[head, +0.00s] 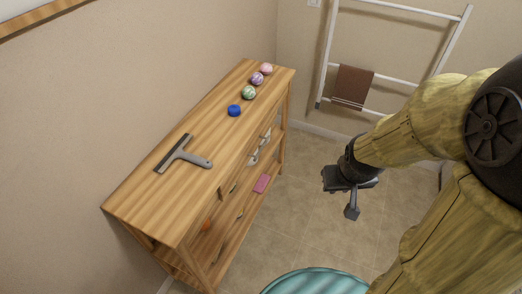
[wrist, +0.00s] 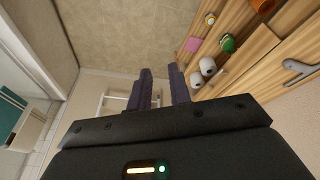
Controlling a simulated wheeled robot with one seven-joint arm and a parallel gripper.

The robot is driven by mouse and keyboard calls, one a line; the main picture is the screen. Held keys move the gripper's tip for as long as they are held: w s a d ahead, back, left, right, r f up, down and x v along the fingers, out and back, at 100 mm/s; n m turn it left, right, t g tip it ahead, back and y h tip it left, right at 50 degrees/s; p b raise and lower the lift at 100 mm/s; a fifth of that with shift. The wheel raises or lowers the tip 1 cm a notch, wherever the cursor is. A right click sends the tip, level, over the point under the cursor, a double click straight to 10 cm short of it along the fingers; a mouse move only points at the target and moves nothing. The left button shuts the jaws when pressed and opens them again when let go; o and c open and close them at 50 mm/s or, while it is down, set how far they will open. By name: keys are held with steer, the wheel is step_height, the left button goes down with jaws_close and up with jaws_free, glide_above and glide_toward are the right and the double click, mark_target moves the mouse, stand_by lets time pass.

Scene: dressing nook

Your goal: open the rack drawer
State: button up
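The wooden rack (head: 150,205) stands against the left wall, with its front facing right towards my gripper. Small dark handles show along its front, one on the upper part at about the middle (head: 234,187). I see no drawer standing clearly out from the front, but the steep angle makes the drawer edges hard to tell. My gripper (head: 352,200) hangs in free air to the right of the rack, apart from it. In the wrist view its two fingers (wrist: 162,88) are apart with nothing between them, and the rack (wrist: 262,42) shows at the upper right.
White rolls (wrist: 203,72) and a pink item (head: 262,183) sit lower in the rack. A teal round thing (head: 318,282) is near; a white ladder rail (head: 328,50) stands behind.

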steer(key=w+f+n+t+b, duration=0.2)
steer(key=w+f+n+b, duration=0.15)
steer(key=w, duration=0.35)
steer(key=w+f+n+t+b, duration=0.25)
steer(key=w+f+n, duration=0.25)
steer(key=w, duration=0.3)
steer(key=w+a+f+n+t+y+b, duration=0.1)
steer(key=w+a+f+n+y+b, duration=0.3)
steer(key=n, duration=0.5)
steer(key=w+a+f+n+t+y+b, duration=0.2)
steer(key=a+f+n+y+b, duration=0.3)
steer(key=f+n+y, duration=0.3)
step_height(320, 180, down, 3)
steer(key=shift+w+r+n+b, duration=0.15)
steer(key=shift+w+n+b, duration=0.25)
steer(key=shift+w+n, duration=0.45)
steer(key=shift+a, duration=0.1)
steer(key=shift+w, duration=0.1)
steer(key=x, duration=0.8)
steer(key=p+x, duration=0.1)
steer(key=x, duration=0.8)
steer(key=shift+w+a+f, duration=0.1)
steer(key=shift+a+f, duration=0.15)
